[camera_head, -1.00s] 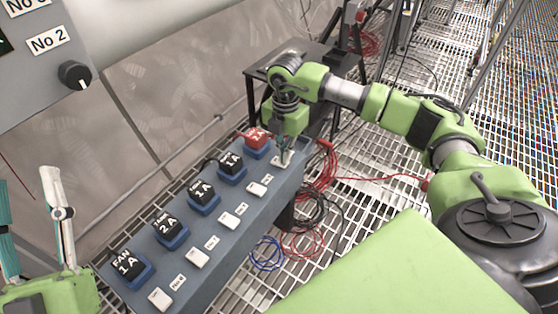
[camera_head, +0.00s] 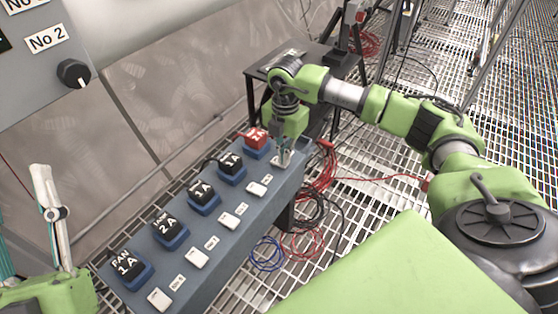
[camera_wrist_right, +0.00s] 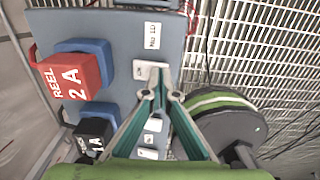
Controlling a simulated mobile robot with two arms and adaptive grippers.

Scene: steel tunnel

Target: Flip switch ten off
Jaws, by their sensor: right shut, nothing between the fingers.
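A blue-grey switch box (camera_head: 219,264) runs diagonally across the head view, with a row of white rocker switches. My right gripper (camera_head: 281,158) is shut and points down at the switch at the box's far end. In the right wrist view its fingertips (camera_wrist_right: 161,98) are together at that white switch (camera_wrist_right: 148,70), partly covering it; I cannot tell whether they touch. A label reading No 10 (camera_wrist_right: 152,35) lies just beyond this switch. The switch's on or off position is unclear. My left gripper (camera_head: 28,222) is open and empty at the lower left, away from the box.
A red 2 A plug (camera_wrist_right: 72,77) and several black plugs (camera_head: 128,264) sit in blue sockets beside the switches. A dark stand (camera_head: 300,50) is behind my right gripper. Red, black and blue cables (camera_head: 268,254) lie on the grating right of the box.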

